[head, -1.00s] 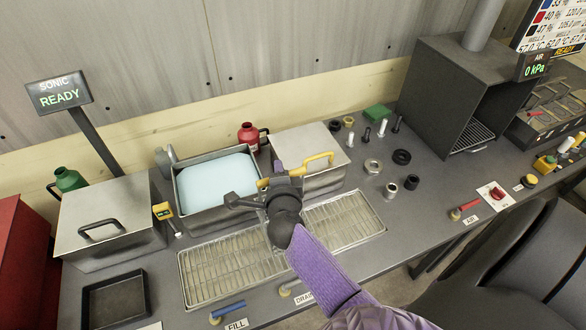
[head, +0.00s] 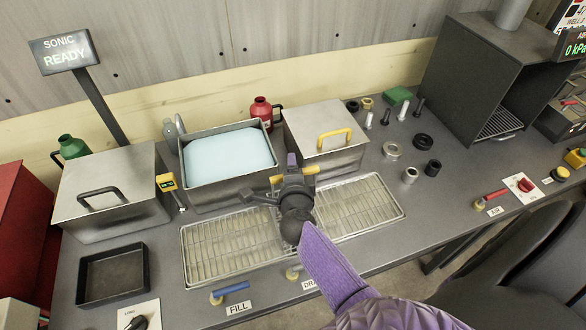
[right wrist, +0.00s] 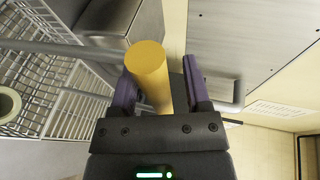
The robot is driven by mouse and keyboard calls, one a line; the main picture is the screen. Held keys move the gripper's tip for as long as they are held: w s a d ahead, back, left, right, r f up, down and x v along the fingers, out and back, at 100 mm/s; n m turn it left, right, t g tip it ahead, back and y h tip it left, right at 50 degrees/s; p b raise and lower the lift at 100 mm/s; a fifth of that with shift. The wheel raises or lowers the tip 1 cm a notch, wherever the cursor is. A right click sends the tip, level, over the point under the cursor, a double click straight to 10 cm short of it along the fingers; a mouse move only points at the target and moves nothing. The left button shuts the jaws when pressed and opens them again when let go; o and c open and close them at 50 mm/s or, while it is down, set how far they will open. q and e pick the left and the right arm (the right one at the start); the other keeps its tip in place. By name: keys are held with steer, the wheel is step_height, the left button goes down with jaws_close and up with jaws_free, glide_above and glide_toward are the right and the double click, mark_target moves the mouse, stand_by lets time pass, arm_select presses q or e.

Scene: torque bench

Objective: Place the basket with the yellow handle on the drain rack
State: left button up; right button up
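My right gripper (head: 292,164) is over the bench in front of the tanks. In the right wrist view my right gripper (right wrist: 160,88) has its purple fingers on either side of a yellow handle (right wrist: 147,66). In the head view the yellow handle (head: 312,170) shows beside the fingers. The basket's body is mostly hidden under my gripper and arm. White wire mesh shows in the wrist view, but I cannot tell basket from rack there. The drain rack (head: 225,250) is a wire grating below and left of the gripper, with a second grating (head: 365,205) at right. My left gripper is not in view.
An open tank of pale blue liquid (head: 228,158) stands behind the rack. A lidded tank with its own yellow handle (head: 335,140) is at its right, and another lidded box (head: 110,190) at left. A black tray (head: 112,275) and blue valve lever (head: 232,287) are near the front.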

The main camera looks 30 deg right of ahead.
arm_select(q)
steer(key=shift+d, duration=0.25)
arm_select(e)
steer(key=p+v, duration=0.4)
steer(key=v, duration=0.8)
steer(key=w+a+r+n+t+y, duration=0.5)
steer(key=r+n, duration=0.3)
steer(key=n, duration=0.4)
steer(key=s+a+f+n+g+y, duration=0.15)
steer(key=s+f+n+g, duration=0.35)
steer(key=f, duration=0.7)
steer(key=s+a+f+n+g+y, duration=0.1)
steer(key=s+f+n+g+y, duration=0.25)
steer(key=s+f, duration=0.6)
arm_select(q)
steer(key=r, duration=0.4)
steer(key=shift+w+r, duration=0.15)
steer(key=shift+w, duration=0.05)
arm_select(e)
steer(key=s+d+f+n+g+h, duration=0.1)
steer(key=s+d+f+n+g, duration=0.1)
steer(key=s+f, duration=0.4)
steer(key=s+d+f+n+g+h, duration=0.1)
steer(key=s+d+f+n+g, duration=0.2)
steer(key=s, duration=0.9)
step_height(320, 180, down, 4)
steer(key=d+g, duration=0.1)
steer(key=g, duration=0.2)
steer(key=shift+g+h, duration=0.35)
steer(key=shift+h, duration=0.05)
